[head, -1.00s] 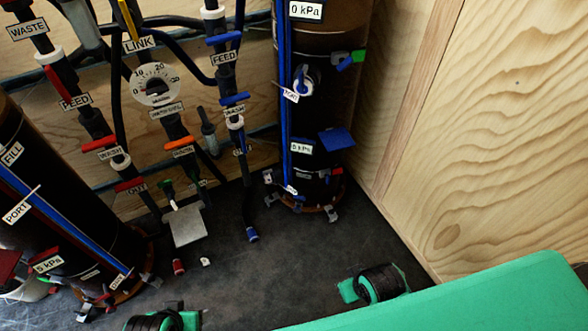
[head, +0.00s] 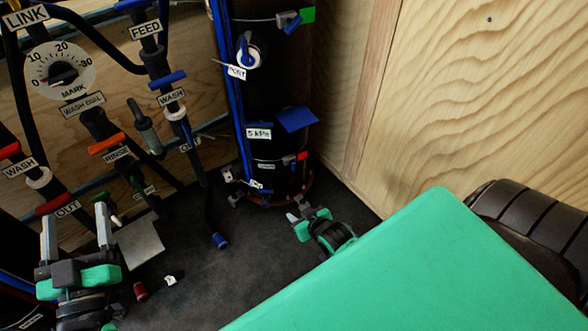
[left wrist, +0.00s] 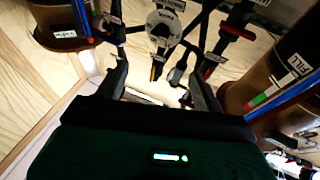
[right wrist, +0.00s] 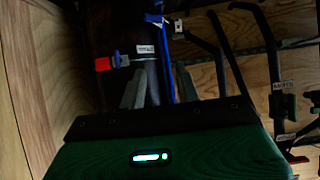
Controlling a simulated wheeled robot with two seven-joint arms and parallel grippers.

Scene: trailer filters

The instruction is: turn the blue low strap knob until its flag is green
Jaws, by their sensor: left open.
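The blue-striped dark filter (head: 262,95) stands upright against the wood wall. Its low strap (head: 271,160) carries a red flag (head: 303,156); the small knob beside it is dim and hard to make out. In the right wrist view the red flag (right wrist: 103,64) shows left of my fingers, on the low strap. My right gripper (head: 304,214) is below and in front of that strap, apart from it. Its fingers (right wrist: 143,88) are empty, with a narrow gap. My left gripper (head: 76,226) is wide open and empty at lower left; its fingers also show in the left wrist view (left wrist: 162,88).
The filter's upper strap has a green flag (head: 308,14). A blue plate (head: 297,119) juts out above the low strap. Valve pipes with handles and a dial (head: 61,70) stand left. A grey plate (head: 139,241) and small loose caps (head: 140,291) are near the dark floor.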

